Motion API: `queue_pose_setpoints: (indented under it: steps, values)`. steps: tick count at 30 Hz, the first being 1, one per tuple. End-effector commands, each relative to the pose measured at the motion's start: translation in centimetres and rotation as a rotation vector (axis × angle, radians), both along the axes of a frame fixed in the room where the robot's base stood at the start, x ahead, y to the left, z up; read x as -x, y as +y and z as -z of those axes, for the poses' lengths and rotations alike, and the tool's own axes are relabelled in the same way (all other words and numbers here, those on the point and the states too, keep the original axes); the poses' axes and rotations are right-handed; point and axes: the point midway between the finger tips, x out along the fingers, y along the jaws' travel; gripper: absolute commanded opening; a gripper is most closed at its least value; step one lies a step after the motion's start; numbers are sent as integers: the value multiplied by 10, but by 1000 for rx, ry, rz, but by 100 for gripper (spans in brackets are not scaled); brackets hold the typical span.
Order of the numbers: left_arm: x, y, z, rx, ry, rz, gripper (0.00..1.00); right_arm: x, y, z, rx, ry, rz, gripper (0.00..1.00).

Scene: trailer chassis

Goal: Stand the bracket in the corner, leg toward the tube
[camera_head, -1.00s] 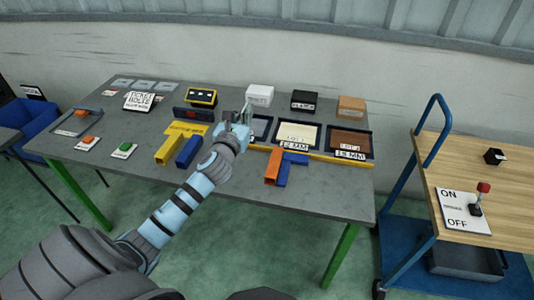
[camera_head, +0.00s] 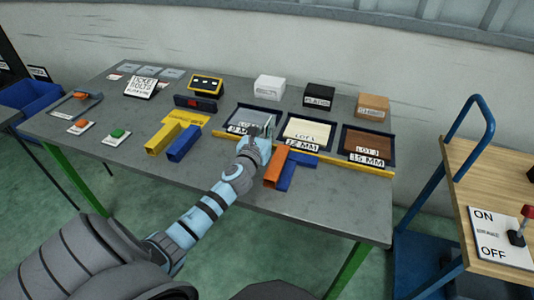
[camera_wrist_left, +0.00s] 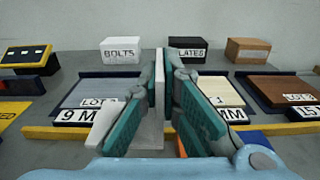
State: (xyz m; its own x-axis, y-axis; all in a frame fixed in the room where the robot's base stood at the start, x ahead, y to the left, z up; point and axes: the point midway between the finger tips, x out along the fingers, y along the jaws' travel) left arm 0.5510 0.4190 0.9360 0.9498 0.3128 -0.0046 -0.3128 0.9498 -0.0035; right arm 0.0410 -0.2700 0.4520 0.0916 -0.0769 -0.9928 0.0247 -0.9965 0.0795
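My left gripper (camera_head: 264,137) is in front of the 9 mm tray, just behind and left of an orange tube (camera_head: 275,169) joined to a blue bar (camera_head: 289,172). In the left wrist view the gripper (camera_wrist_left: 160,115) has its teal fingers closed on a thin grey bracket (camera_wrist_left: 158,85). One plate of it stands upright between the fingers; a pale leg (camera_wrist_left: 103,124) sticks out at the left. The bracket's lower part is hidden. Another joined pair, a yellow tube (camera_head: 163,137) and a blue bar (camera_head: 183,145), lies further left. My right gripper is not in view.
A yellow strip (camera_head: 330,166) runs along the front of the labelled trays (camera_head: 366,132). White (camera_head: 269,86), black (camera_head: 318,97) and brown (camera_head: 372,107) boxes stand behind. Push buttons (camera_head: 118,134) lie at left; a wooden-topped cart (camera_head: 490,195) stands at right.

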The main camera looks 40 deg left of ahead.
Motion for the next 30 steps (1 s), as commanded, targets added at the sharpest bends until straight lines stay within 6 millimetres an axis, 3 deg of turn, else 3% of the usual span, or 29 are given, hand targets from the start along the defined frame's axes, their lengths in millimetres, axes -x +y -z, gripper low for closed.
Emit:
queue_pose_setpoints:
  steps: [1,5,10,17,30]
  values:
    - [0,0,12,-3,-2,0,0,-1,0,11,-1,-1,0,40]
    - [1,2,26,-3,-2,-3,0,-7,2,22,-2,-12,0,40]
    - [1,2,57,-4,-2,-4,0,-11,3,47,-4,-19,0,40]
    - [1,2,52,-2,-3,-4,0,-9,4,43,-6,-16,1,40]
    - [1,2,65,-4,-2,-4,0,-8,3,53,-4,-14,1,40]
